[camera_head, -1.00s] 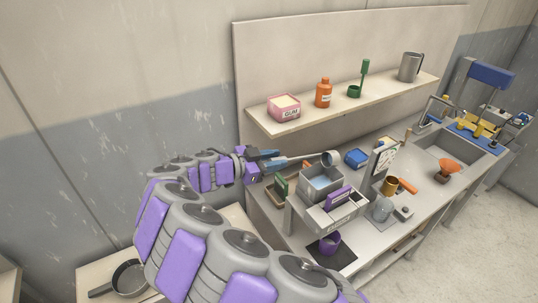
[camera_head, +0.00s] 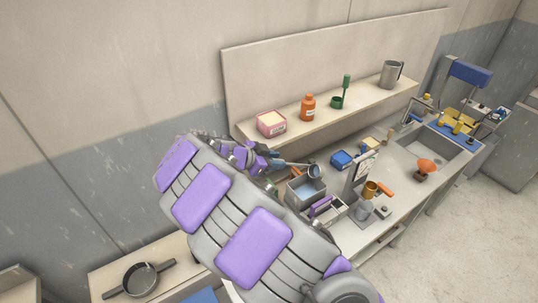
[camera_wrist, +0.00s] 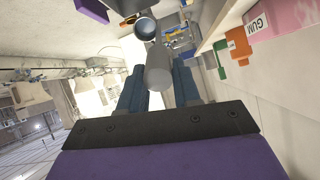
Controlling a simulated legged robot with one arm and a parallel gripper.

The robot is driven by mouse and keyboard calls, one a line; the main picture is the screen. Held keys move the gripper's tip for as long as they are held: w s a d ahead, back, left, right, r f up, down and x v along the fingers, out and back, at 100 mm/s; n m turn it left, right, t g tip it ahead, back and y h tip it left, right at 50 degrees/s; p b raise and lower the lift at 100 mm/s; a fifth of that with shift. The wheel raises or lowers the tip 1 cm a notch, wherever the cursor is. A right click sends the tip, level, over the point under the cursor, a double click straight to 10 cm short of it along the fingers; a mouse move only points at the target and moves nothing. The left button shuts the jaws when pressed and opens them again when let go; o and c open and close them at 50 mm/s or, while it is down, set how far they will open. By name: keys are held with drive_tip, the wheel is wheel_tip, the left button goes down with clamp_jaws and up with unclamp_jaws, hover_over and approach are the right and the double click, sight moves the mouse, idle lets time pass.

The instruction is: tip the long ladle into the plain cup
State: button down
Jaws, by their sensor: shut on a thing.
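My gripper (camera_head: 274,162) is shut on the handle of the long ladle (camera_head: 315,171). The grey handle and round bowl also show beyond the fingers in the wrist view (camera_wrist: 158,66). The bowl is near the back right edge of the grey basin (camera_head: 293,196), seemingly above it, with pale blue liquid in the basin. Whether the bowl holds liquid is unclear. A plain grey cup (camera_head: 364,211) stands on the counter to the right of the basin, apart from the ladle. My arm hides the counter's front left part.
An orange-brown cup (camera_head: 371,188) and an upright panel (camera_head: 360,168) stand near the grey cup. A blue box (camera_head: 342,159) is behind the ladle. The shelf above holds a pink box (camera_head: 271,123), an orange bottle (camera_head: 308,107) and a metal pitcher (camera_head: 391,74).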

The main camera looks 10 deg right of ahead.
drive_tip(key=shift+w+d+r+y+p, duration=0.1)
drive_tip(key=shift+d+r+y+p, duration=0.3)
drive_tip(key=shift+r+p, duration=0.6)
drive_tip(key=p, duration=0.2)
drive_tip(key=shift+w+d+r+g+p, duration=0.15)
drive_tip(key=shift+r+g+p, duration=0.05)
drive_tip(key=shift+g+p, duration=0.15)
drive_tip(key=w+d+r+g+y+p, duration=0.2)
drive_tip(key=w+d+r+y+p, duration=0.1)
drive_tip(key=d, duration=0.4)
drive_tip(key=w+d+r+g+y+p, duration=0.1)
drive_tip(key=w+d+r+y+p, duration=0.2)
drive_tip(key=d+y, duration=0.3)
drive_tip(key=shift+d+r+g+y+p, duration=0.35)
drive_tip(key=shift+d+y+p, duration=0.05)
drive_tip(key=shift+d+p, duration=0.5)
